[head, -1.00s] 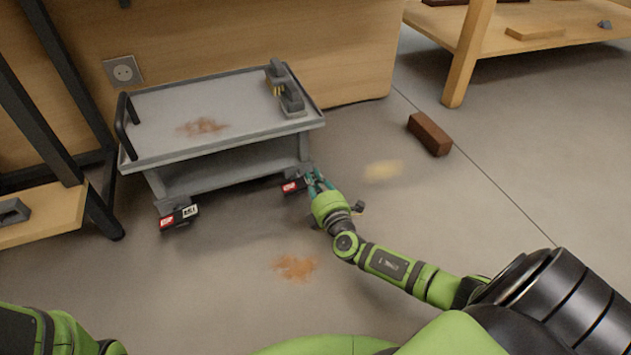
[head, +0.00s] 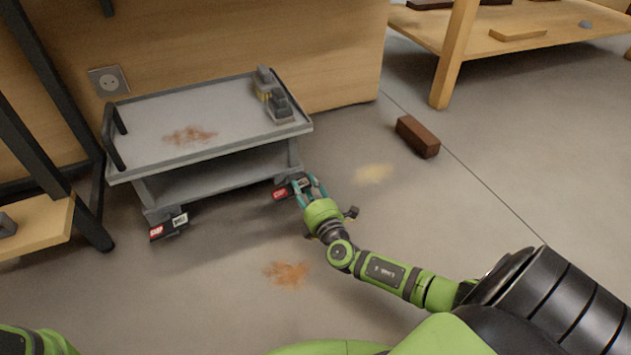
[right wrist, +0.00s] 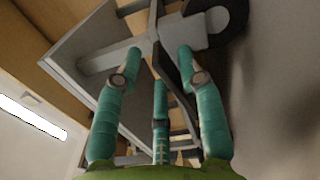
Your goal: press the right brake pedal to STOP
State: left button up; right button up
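The grey cart (head: 150,162) stands on the floor with two dark pedals low on its near side. The right brake pedal (head: 281,194) has a red STOP label at its left end and a paler label to the right. The left pedal (head: 168,227) has the same kind of red and white labels. My right gripper (head: 309,186) is at the right end of the right pedal, its teal fingers apart; contact cannot be told. In the right wrist view the fingers (right wrist: 158,60) are spread, with dark and grey cart parts beyond them. My left gripper is out of view.
Grey blocks (head: 274,98) sit on the cart's top. A brown brick (head: 418,137) lies on the floor to the right. Wooden benches (head: 35,225) stand at left and at the back right. The floor in front of the cart is open, with flat stains.

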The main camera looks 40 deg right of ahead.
jog(key=v, duration=1)
jog(key=shift+s, duration=0.3)
jog(key=shift+a, duration=0.15)
